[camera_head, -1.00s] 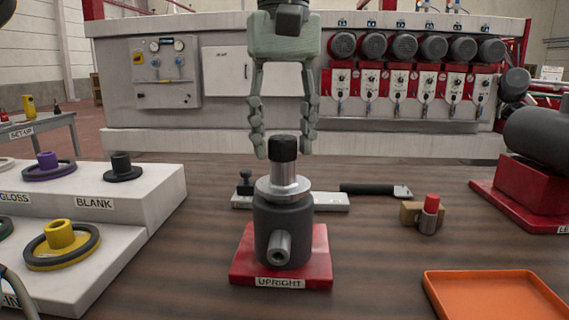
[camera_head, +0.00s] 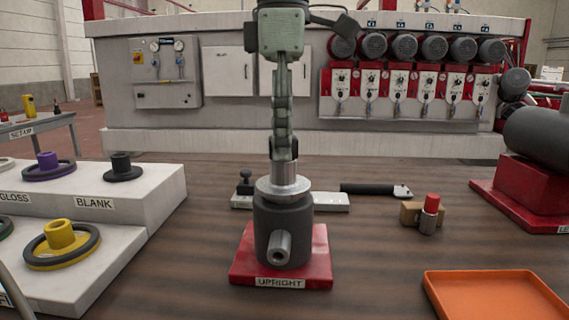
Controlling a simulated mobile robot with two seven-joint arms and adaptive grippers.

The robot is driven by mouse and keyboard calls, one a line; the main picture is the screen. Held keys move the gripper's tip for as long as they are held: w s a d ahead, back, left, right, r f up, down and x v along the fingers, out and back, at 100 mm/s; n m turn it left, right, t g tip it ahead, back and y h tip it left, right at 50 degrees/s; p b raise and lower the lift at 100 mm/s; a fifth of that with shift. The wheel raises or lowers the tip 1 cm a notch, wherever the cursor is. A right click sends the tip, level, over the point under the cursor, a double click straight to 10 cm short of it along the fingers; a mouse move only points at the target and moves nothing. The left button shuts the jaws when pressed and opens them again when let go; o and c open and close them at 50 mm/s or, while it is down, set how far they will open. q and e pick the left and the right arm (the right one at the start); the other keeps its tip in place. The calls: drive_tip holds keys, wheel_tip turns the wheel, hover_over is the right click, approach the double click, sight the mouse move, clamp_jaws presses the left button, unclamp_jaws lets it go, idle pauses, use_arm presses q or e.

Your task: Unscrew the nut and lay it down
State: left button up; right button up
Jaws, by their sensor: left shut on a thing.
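The upright spindle (camera_head: 283,230) stands on a red base (camera_head: 315,262) labelled UPRIGHT, with a silver flange (camera_head: 283,187) on top. My left gripper (camera_head: 282,150) points straight down from above and is seen edge-on, one finger in front of the other. It is shut on the nut. My right gripper is not in view.
An orange tray (camera_head: 490,274) lies at the front right. White steps (camera_head: 160,205) with wheels stand left, a red-based motor (camera_head: 530,190) right.

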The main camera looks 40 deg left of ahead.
use_arm(q)
drive_tip(key=n, duration=1.3)
drive_tip(key=shift+n, duration=0.3)
drive_tip(key=o, duration=1.1)
